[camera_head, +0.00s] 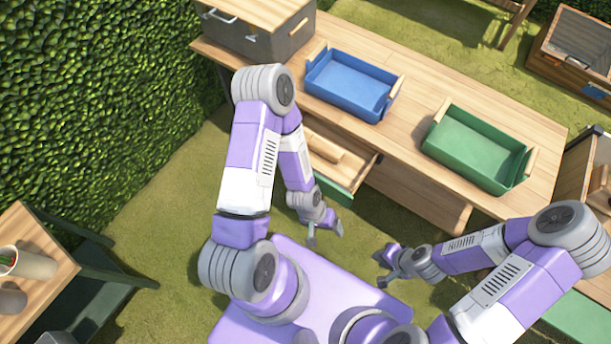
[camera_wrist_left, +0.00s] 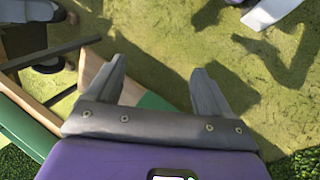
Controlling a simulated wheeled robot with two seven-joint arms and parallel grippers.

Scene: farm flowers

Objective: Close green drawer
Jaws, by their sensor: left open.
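The green-fronted drawer (camera_head: 335,190) is pulled out from under the wooden table, and its wooden inside (camera_head: 355,158) shows. A rounded wooden piece (camera_head: 325,148) lies in it. My left arm hides the drawer's left part. My left gripper (camera_head: 325,237) is open and empty, just in front of the drawer front and low over the grass. In the left wrist view its two fingers (camera_wrist_left: 160,82) stand apart, with a green edge (camera_wrist_left: 152,101) and wood partly hidden behind them. I cannot tell whether it touches the drawer. My right gripper (camera_head: 381,270) looks open and empty, right of the left one.
A blue tray (camera_head: 350,85) and a green tray (camera_head: 474,148) stand on the wooden table (camera_head: 415,100), with a grey box (camera_head: 255,28) at its left end. A hedge (camera_head: 90,90) is at left. A small table (camera_head: 30,300) stands at lower left.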

